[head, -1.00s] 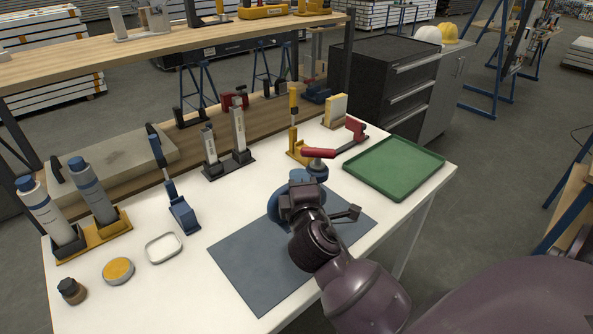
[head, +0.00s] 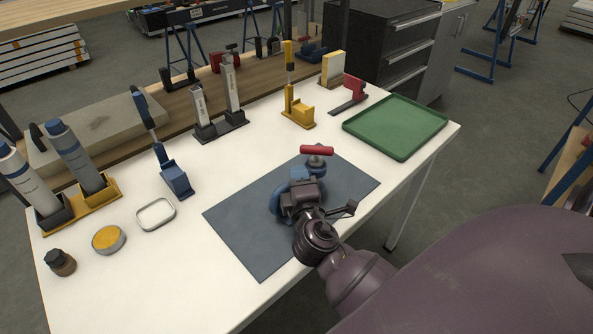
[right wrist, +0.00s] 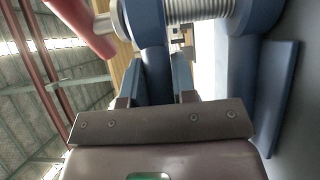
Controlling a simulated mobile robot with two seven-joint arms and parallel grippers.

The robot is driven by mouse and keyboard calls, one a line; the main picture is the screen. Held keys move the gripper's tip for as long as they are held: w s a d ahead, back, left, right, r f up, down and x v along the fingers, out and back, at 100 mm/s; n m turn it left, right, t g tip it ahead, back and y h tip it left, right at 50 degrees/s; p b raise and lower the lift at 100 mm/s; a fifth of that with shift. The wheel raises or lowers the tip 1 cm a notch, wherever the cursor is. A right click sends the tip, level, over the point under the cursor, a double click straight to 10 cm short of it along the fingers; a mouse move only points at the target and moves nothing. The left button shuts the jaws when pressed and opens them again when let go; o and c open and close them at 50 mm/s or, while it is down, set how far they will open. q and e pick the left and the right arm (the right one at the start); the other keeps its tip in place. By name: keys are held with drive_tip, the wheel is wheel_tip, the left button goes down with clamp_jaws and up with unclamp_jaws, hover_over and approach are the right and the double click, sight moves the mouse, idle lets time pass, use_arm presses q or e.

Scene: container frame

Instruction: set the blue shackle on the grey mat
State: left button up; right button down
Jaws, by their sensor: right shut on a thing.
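The blue shackle (head: 278,203) has a rounded blue body and a red bar handle (head: 316,150). It is at the far part of the grey mat (head: 250,235); whether it touches the mat is hard to tell. My right gripper (head: 299,186) is shut on the shackle and hides part of it. In the right wrist view, my right gripper (right wrist: 158,82) has its fingers on either side of a blue bar of the shackle (right wrist: 148,35), near a threaded rod. My left gripper is not in view.
A green tray (head: 397,127) stands right of the mat. Yellow (head: 299,112) and red (head: 355,90) tools stand behind. A blue tool (head: 175,180), an open white-rimmed tin (head: 156,214) and a yellow-topped tin (head: 108,239) are to the left. White table lies bare around the mat.

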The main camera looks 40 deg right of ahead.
drive_tip(key=shift+r, duration=0.15)
drive_tip(key=c, duration=0.9)
unclamp_jaws()
drive_tip(key=shift+f, duration=0.3)
drive_tip(key=shift+r, duration=0.3)
drive_tip(key=v, duration=0.7)
drive_tip(key=b+v, duration=0.1)
drive_tip(key=v, duration=0.2)
drive_tip(key=shift+s+f, duration=0.25)
drive_tip(key=shift+f, duration=0.1)
drive_tip(key=shift+v, duration=0.8)
drive_tip(key=shift+a+r, duration=0.1)
drive_tip(key=shift+r, duration=0.05)
